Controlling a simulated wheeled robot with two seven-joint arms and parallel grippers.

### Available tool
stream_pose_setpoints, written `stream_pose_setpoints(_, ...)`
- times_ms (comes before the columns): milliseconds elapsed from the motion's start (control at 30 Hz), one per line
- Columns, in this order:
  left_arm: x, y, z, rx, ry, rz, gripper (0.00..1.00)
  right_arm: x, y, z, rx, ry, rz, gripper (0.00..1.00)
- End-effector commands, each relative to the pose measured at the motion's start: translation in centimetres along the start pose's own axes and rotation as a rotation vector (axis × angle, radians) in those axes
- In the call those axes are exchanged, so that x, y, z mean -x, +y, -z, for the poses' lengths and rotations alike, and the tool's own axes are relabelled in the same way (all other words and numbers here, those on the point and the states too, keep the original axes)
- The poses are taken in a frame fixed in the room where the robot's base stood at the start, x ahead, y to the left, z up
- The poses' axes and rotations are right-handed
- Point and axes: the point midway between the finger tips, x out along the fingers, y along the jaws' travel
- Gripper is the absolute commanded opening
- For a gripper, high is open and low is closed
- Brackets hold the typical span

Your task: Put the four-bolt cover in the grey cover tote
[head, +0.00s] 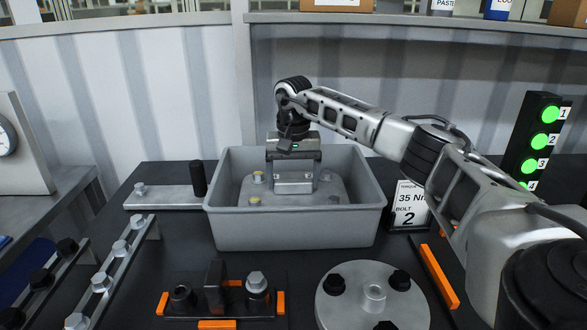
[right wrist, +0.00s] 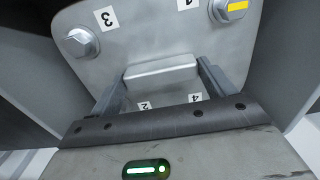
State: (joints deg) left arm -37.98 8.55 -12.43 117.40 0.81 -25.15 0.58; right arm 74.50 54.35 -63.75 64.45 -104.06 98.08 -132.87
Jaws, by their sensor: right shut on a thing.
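The four-bolt cover (head: 331,186) is a grey plate with a raised block handle and bolts at its corners. It is inside the grey cover tote (head: 295,228), within its walls. I cannot tell whether it touches the tote floor. My right gripper (head: 293,186) reaches down into the tote, shut on the cover's handle. In the right wrist view, its fingers (right wrist: 160,78) flank the handle, and the cover (right wrist: 150,45) shows number labels and two bolt heads, one with a yellow mark. My left gripper is not in view.
A round flange (head: 373,298) with black bolts and a socket holder (head: 220,305) with orange corners stand in front of the tote. A torque sign (head: 410,207) is close at its right. Bolt rails (head: 118,268) lie at left. A green-lit lamp stack (head: 537,140) stands at right.

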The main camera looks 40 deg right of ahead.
Motion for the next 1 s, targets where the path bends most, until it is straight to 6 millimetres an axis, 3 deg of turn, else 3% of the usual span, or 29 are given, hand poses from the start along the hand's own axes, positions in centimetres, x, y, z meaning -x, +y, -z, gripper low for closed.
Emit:
stream_pose_setpoints(200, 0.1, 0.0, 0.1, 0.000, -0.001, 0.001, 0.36, -1.8, -0.1, 0.1, 0.000, 0.005, 0.006, 0.11)
stream_pose_setpoints(567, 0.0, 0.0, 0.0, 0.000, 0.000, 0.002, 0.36, -2.1, -0.1, 0.1, 0.000, 0.005, 0.007, 0.11)
stream_pose_setpoints(600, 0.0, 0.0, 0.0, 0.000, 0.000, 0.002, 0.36, -2.6, 0.0, 0.0, 0.000, -0.001, -0.001, 0.93)
stream_pose_setpoints(633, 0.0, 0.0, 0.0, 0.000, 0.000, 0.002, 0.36, -2.5, 0.0, 0.0, 0.000, -0.001, -0.001, 1.00)
stream_pose_setpoints(867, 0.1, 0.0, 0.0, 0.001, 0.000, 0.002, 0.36, -2.5, 0.0, 0.0, 0.000, -0.001, -0.001, 1.00)
stream_pose_setpoints(1000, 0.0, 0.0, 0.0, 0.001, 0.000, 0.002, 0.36, -1.4, 0.0, 0.0, 0.000, 0.001, 0.001, 1.00)
